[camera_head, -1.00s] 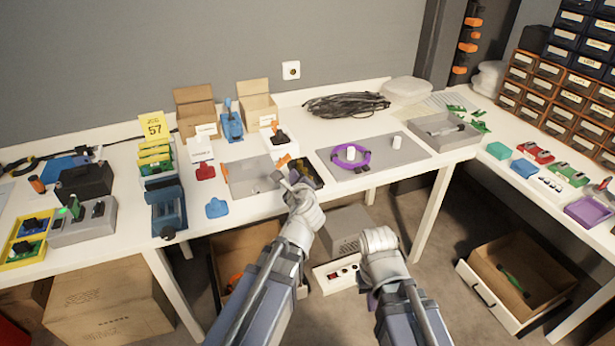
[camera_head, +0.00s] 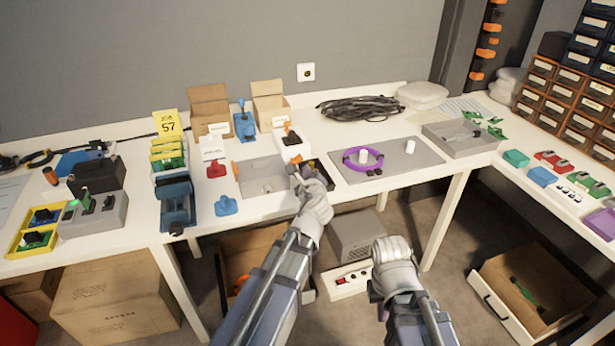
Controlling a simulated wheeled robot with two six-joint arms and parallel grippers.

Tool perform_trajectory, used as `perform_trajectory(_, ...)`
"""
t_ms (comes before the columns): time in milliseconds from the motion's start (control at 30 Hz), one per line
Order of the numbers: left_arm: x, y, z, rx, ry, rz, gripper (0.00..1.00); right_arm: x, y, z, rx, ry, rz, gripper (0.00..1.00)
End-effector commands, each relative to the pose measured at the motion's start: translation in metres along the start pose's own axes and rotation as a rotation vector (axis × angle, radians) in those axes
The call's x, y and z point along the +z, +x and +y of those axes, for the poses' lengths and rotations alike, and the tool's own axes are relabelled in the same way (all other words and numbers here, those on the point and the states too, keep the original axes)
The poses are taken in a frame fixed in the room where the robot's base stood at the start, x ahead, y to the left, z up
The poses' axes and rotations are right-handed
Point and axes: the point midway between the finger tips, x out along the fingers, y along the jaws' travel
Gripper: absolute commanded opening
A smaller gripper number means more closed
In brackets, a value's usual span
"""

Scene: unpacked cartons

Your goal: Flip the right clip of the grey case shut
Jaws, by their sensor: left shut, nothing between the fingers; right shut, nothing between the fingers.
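A grey box-like case (camera_head: 92,222) stands on the left of the bench, with small dark upright pieces and a green light on top. Its clips are too small to make out, and I cannot tell which piece is the right clip. My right gripper (camera_head: 376,292) is shut and empty, in front of the bench and lower in the picture. Both grippers are apart from the case.
A black box (camera_head: 95,177) stands behind the case and a yellow tray (camera_head: 16,242) at its left. A blue fixture (camera_head: 176,205) and a blue piece (camera_head: 227,205) lie between the case and my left gripper. A purple ring (camera_head: 346,160) lies on another grey mat (camera_head: 407,162).

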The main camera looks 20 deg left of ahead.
Motion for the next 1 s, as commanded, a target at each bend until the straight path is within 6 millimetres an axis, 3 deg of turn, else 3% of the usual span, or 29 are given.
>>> perform_trajectory(100,-0.002,0.026,0.0,0.002,-0.001,-0.001,0.0,-0.001,0.008,-0.001,0.0,0.0,0.0,0.0)
perform_trajectory(333,-0.001,0.059,0.0,0.001,-0.001,0.0,0.0,-0.001,0.016,-0.002,0.0,0.0,0.0,0.0)
perform_trajectory(1000,0.004,0.061,0.0,-0.019,-0.055,-0.001,0.0,-0.001,0.016,-0.002,0.0,0.0,0.0,0.0)
